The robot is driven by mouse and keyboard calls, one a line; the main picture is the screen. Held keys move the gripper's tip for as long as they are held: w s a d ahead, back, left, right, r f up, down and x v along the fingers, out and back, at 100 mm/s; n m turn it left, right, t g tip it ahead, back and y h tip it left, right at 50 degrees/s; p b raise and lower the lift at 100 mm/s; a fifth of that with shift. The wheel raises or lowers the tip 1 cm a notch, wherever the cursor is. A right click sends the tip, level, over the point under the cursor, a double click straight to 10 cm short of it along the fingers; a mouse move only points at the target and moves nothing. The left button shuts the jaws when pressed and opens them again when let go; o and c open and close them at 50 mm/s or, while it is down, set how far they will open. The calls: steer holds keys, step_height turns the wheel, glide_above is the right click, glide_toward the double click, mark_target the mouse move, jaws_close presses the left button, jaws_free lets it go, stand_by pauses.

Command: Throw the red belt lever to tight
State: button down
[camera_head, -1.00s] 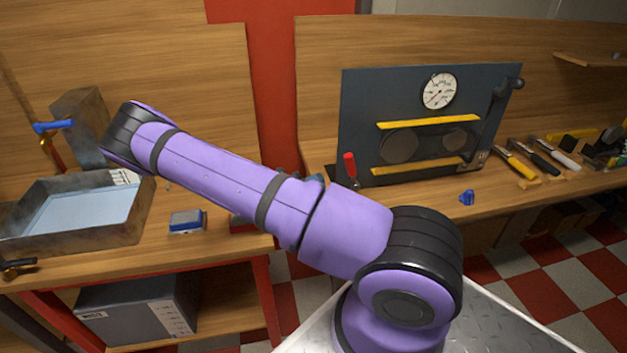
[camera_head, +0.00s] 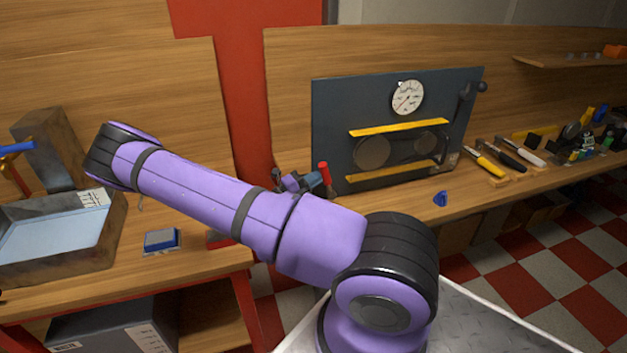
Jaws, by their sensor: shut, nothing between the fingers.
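The red belt lever (camera_head: 324,172) stands at the lower left corner of the dark upright panel (camera_head: 335,110). Its red grip points up with a slight lean to the left. My gripper (camera_head: 318,180) shows small just left of the lever, partly hidden behind my purple arm. Its fingers are shut and empty, close beside the red grip; I cannot tell whether they touch it. The panel carries two round pulleys (camera_head: 371,152) between yellow guard strips (camera_head: 400,127), and a white dial gauge (camera_head: 407,97) above. Any tight marking is unreadable.
A dark crank handle (camera_head: 480,87) sticks out at the panel's right edge. A small blue part (camera_head: 440,199) lies on the bench before the panel. Several tools (camera_head: 485,166) lie to the right.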

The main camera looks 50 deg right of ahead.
mark_target(322, 173)
steer(key=shift+d+r, duration=0.1)
steer(key=shift+s+d+r+m+t+y, duration=0.2)
steer(key=shift+s+d+r+t+y, duration=0.15)
steer(key=shift+d+y, duration=0.35)
steer(key=shift+s+d+r+m+t+y, duration=0.25)
steer(key=shift+s+d+r+y, duration=0.15)
steer(key=shift+y, duration=0.6)
steer(key=shift+s+d+r+m+t+y, duration=0.15)
steer(key=shift+s+d+t+y, duration=0.3)
steer(key=shift+d+y, duration=0.35)
steer(key=shift+s+d+r+m+t+y, duration=0.1)
steer(key=shift+s+d+t+y, duration=0.3)
steer(key=shift+d+y, duration=0.4)
steer(key=shift+a+g, duration=0.15)
steer(key=shift+g, duration=0.1)
